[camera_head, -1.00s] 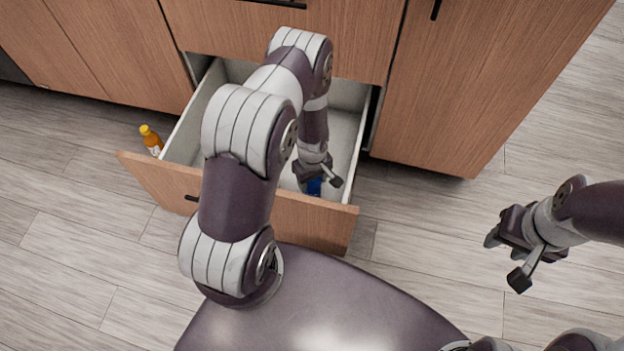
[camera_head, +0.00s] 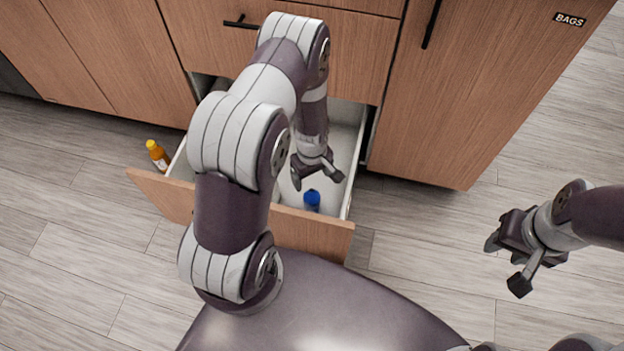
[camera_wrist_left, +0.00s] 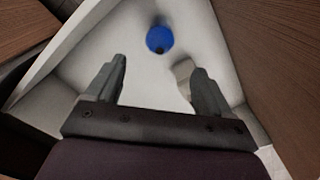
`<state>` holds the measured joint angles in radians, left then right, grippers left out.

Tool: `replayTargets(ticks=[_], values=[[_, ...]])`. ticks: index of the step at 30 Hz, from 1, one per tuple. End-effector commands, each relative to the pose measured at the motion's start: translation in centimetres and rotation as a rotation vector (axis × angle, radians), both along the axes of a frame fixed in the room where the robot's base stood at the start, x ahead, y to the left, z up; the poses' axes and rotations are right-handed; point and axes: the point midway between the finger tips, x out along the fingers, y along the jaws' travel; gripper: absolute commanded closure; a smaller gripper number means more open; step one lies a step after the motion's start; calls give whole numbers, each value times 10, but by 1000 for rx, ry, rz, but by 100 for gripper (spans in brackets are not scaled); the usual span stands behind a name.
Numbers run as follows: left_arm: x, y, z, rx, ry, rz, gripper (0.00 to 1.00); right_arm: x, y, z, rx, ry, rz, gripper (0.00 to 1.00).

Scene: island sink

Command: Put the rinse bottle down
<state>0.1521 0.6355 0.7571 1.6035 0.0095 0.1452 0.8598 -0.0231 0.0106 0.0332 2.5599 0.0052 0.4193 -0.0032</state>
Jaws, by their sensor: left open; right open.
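A blue bottle (camera_head: 312,200), which I take to be the rinse bottle, stands inside the open drawer (camera_head: 270,222) near its front right part. From above it shows as a round blue shape in the left wrist view (camera_wrist_left: 160,39), beyond the fingertips and apart from them. My left gripper (camera_head: 318,178) is open and empty above the drawer, just behind the bottle; it also shows in the left wrist view (camera_wrist_left: 160,75). My right gripper (camera_head: 505,262) is open and empty over the floor at the right.
An orange bottle with a yellow cap (camera_head: 158,156) stands on the floor left of the drawer. A pale object (camera_wrist_left: 183,75) lies in the drawer by the right finger. My left arm hides the drawer's middle. A cabinet labelled BAGS (camera_head: 490,80) is at right.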

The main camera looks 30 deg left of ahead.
Motion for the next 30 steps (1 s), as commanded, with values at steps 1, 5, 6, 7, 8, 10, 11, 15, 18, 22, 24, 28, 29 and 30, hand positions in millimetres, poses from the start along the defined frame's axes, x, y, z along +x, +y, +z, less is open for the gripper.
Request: replayTargets(ticks=[1,5,6,7,8,10,11,15,18,22,24,28,29,30], values=[[0,0,9,-1,-1,0,19,0,0,6,0,0,0,57],[7,-6,52,4,-22,-119,19,0,0,7,0,1,0,57],[8,-13,83,8,-37,-223,19,0,0,7,0,1,0,57],[6,-18,109,12,-51,-314,19,0,0,6,0,1,0,57],[0,-25,134,18,-62,-412,19,0,0,6,0,1,0,57],[-23,-38,185,31,-84,-629,19,0,0,6,0,1,0,57],[-35,-42,202,36,-91,-713,19,0,0,5,0,1,0,57],[-80,-54,244,57,-112,-985,19,0,0,5,0,1,0,57],[-91,-56,250,60,-111,-1045,19,0,0,5,0,0,0,57],[-92,-56,250,59,-110,-1047,19,0,0,6,0,0,0,57],[-91,-56,250,59,-110,-1045,19,0,0,6,0,0,0,57],[-91,-56,250,59,-110,-1044,19,0,0,6,0,0,0,57],[-91,-56,249,59,-110,-1044,19,0,0,6,0,0,0,57],[-91,-56,249,59,-110,-1044,19,0,0,6,0,0,0,57]])
